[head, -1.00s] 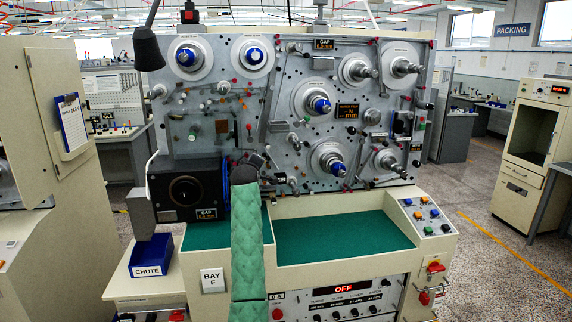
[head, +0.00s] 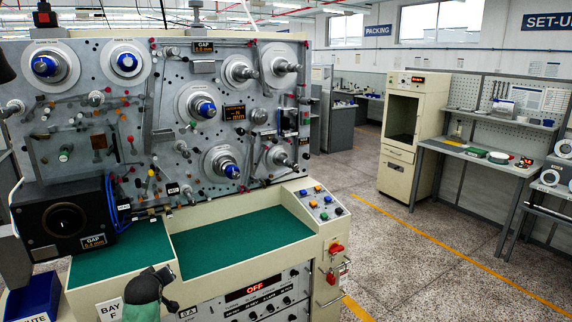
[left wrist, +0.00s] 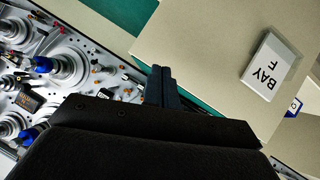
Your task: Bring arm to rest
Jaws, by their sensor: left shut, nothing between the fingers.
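My left gripper (left wrist: 161,74) shows in the left wrist view with its two dark fingers together and nothing between them. In the head view, the green-sleeved end of my left arm with dark parts (head: 150,290) is low, at the front of the machine beside the BAY F label (head: 110,309). The fingers are hard to make out there. The BAY F label also shows in the left wrist view (left wrist: 268,66), right of the fingers and apart from them. My right gripper is not in view.
The winding machine panel (head: 70,110) with spindles stands behind a green work surface (head: 235,228), which is clear. A button panel (head: 320,200) and red switches (head: 336,249) are at its right. A blue chute bin (head: 35,297) is at lower left. Open floor lies to the right.

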